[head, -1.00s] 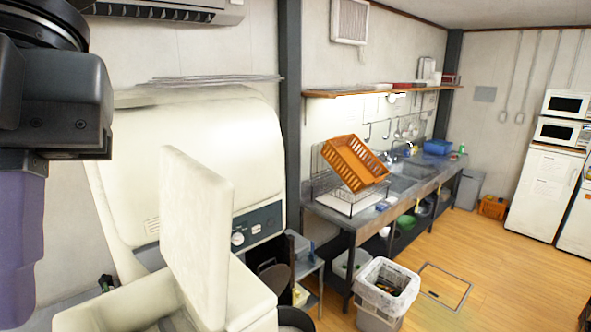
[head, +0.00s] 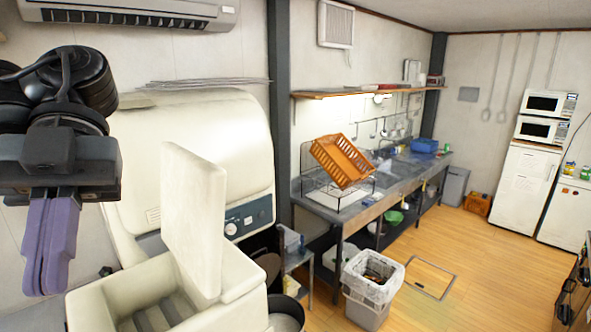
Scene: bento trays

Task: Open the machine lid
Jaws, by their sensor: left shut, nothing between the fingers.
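The white machine (head: 189,159) stands at the left, with a rounded body and a knob panel on its lower right. Its flat lid (head: 193,215) stands upright, hinged above the open box-like front part (head: 101,304), whose inside shows. My left gripper (head: 45,291) hangs at the left of the view, fingers pointing down and pressed together, with nothing between them. It appears left of the lid and apart from it. My right gripper is not in view.
A dark post (head: 281,120) stands right of the machine. Beyond it are a steel sink counter (head: 345,215) with an orange crate (head: 341,161) and a lined bin (head: 371,283).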

